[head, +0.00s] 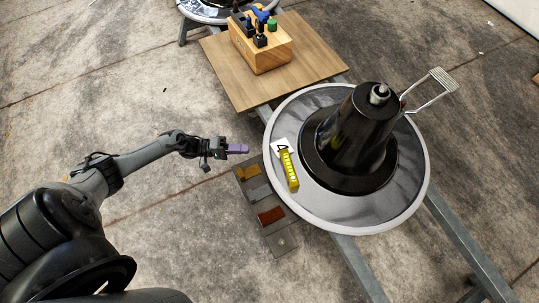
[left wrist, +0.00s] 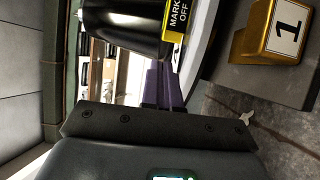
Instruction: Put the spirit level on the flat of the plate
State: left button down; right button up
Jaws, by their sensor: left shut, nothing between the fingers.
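A yellow bar (head: 289,171), which looks like the spirit level, lies on the left part of the round plate (head: 317,205), near its pale rim. A white card marked 4 (head: 281,147) is at its upper end. In the left wrist view a yellow-edged black panel reading MARK OFF (left wrist: 177,20) shows at the top; I cannot tell whether it belongs to the bar. My left gripper (head: 240,149) has purple fingers, is shut and empty, and is left of the plate, apart from the bar. The fingers also show in the left wrist view (left wrist: 160,85). My right gripper is not in view.
A black column (head: 352,135) stands on the plate. A wooden tool block (head: 262,52) stands on a board (head: 226,72) behind. Open floor lies left.

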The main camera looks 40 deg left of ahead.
pick_arm(q)
jog(key=w+a+b, duration=0.2)
jog(key=a, duration=0.2)
jog(key=b+x, duration=0.1)
jog(key=x, duration=0.2)
jog(key=b+x, duration=0.1)
jog(key=x, duration=0.2)
jog(key=f+x, duration=0.1)
jog(key=x, duration=0.2)
jog(key=shift+w+d+b, duration=0.15)
jog(key=shift+d+b, duration=0.15)
jog(key=shift+b, duration=0.1)
jog(key=shift+d+r, duration=0.1)
jog(key=shift+d, duration=0.95)
jog(key=shift+s+d+b, duration=0.25)
jog(key=shift+d+b, duration=0.15)
jog(key=shift+d, duration=0.4)
jog(key=shift+r, duration=0.1)
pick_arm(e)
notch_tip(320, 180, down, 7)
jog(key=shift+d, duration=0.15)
pick_arm(q)
jog(key=shift+w, duration=0.1)
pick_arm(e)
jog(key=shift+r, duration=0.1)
